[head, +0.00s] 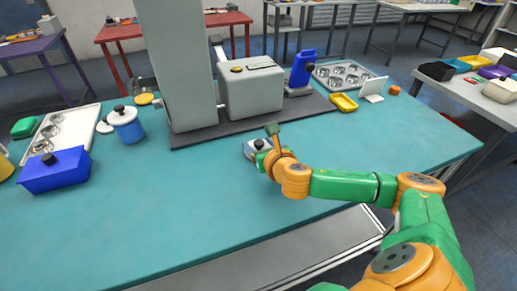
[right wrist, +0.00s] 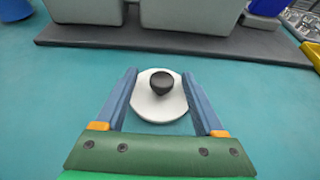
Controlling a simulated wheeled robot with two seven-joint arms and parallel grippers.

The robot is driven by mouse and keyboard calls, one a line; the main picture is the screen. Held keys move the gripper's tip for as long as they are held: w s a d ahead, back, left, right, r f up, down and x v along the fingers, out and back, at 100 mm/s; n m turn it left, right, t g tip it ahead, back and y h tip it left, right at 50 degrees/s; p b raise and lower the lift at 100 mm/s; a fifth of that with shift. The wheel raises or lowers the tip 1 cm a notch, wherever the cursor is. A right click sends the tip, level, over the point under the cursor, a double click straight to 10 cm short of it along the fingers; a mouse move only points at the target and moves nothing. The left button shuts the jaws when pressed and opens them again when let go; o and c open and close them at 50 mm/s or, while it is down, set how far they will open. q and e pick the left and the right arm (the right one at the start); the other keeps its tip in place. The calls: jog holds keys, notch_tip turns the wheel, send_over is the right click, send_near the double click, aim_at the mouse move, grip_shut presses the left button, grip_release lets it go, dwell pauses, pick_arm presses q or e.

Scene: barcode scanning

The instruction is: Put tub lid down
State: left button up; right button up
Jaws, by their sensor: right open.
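A round white lid with a black knob (right wrist: 161,106) lies flat on the teal table, knob up. In the head view the lid (head: 251,149) is partly hidden behind my right gripper (head: 262,150). In the right wrist view the right gripper (right wrist: 160,76) is open, with its two blue fingers on either side of the lid and visible gaps beside the knob. A blue tub with a white top and black knob (head: 126,124) stands at the left of the table. My left gripper is not in view.
A dark mat (head: 205,135) with a grey machine (head: 250,92) lies behind the lid. A blue box (head: 56,172) and a white tray of metal cups (head: 75,122) are at the left. A yellow dish (head: 343,103) is at the back right. The table's front is clear.

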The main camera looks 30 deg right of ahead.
aim_at(257, 140)
jog(key=x, duration=0.4)
jog(key=shift+d+r, duration=0.1)
jog(key=shift+d, duration=0.05)
grip_shut()
